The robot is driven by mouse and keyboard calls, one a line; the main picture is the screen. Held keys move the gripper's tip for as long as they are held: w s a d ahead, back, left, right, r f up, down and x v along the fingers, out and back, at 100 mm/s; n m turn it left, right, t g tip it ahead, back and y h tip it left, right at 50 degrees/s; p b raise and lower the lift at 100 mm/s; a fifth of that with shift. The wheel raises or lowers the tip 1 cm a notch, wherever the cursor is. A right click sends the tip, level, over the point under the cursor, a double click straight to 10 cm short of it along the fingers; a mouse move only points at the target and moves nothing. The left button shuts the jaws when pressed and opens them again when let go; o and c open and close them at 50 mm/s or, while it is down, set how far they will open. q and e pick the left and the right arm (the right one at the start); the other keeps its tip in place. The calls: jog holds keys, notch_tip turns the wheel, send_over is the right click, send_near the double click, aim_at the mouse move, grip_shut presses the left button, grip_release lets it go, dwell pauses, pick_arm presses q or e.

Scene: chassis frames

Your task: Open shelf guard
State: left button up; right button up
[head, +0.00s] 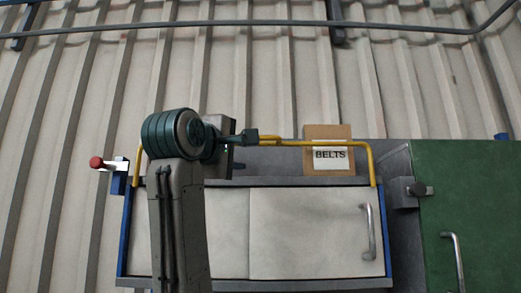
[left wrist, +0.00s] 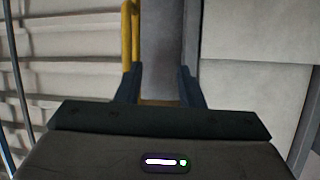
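The shelf guard (head: 325,143) is a yellow bar across the front of the shelf, bent down at both ends. It is raised above the white sliding panels. My left gripper (head: 248,137) is at the bar's middle-left, and my arm hides part of the bar. In the left wrist view the fingers (left wrist: 160,75) are spread apart. The yellow bar (left wrist: 130,38) runs up beside the left fingertip, and grey shelf surface shows between the fingers. I cannot tell whether the finger touches the bar. My right gripper is not in view.
A cardboard box labelled BELTS (head: 328,132) stands on the shelf behind the bar. A red knob (head: 96,163) sticks out at the left post. White panels (head: 310,235) with a handle are below. A green door (head: 475,200) is at right, with a dark knob (head: 417,189) beside it.

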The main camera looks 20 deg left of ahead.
pick_arm(q)
notch_tip(320, 180, up, 4)
jog(key=s+p, duration=0.1)
jog(key=shift+t, duration=0.3)
jog(key=w+p, duration=0.2)
jog(key=w+d+r+p, duration=0.1)
jog(key=w, duration=0.2)
jog(key=w+p, duration=0.2)
jog(key=w, duration=0.1)
jog(key=shift+w+d+r+p, duration=0.15)
jog(key=shift+d+r+p, duration=0.1)
jog(key=shift+r+p, duration=0.1)
jog(key=shift+w, duration=0.5)
jog(key=shift+f, duration=0.1)
grip_shut()
